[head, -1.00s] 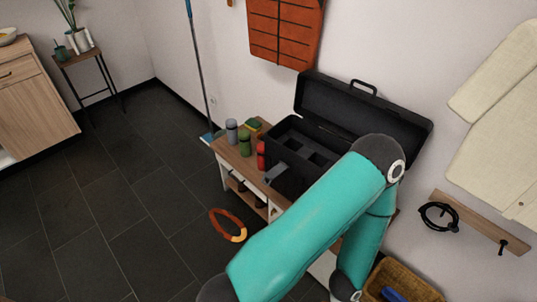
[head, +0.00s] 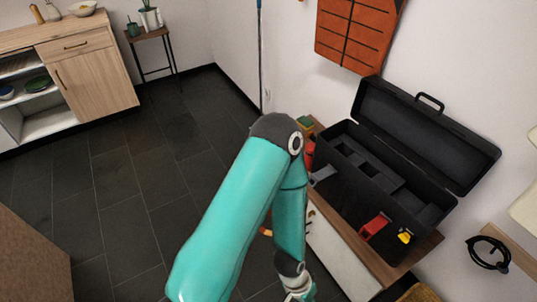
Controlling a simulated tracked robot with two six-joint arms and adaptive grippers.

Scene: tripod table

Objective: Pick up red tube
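The red tube (head: 309,152) stands on the wooden table (head: 345,232) beside the left end of the black toolbox. It is partly hidden behind the elbow of my teal arm, so only part of it shows. That arm bends over at the elbow and its forearm reaches down to the bottom edge of the head view. The fingers of this arm are out of the picture, and my other gripper does not show either.
The open black toolbox (head: 365,188) fills much of the table. A red piece (head: 375,228) and a yellow piece (head: 404,238) show at its front. A green-topped item (head: 304,124) is behind the elbow. Dark floor at left is clear.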

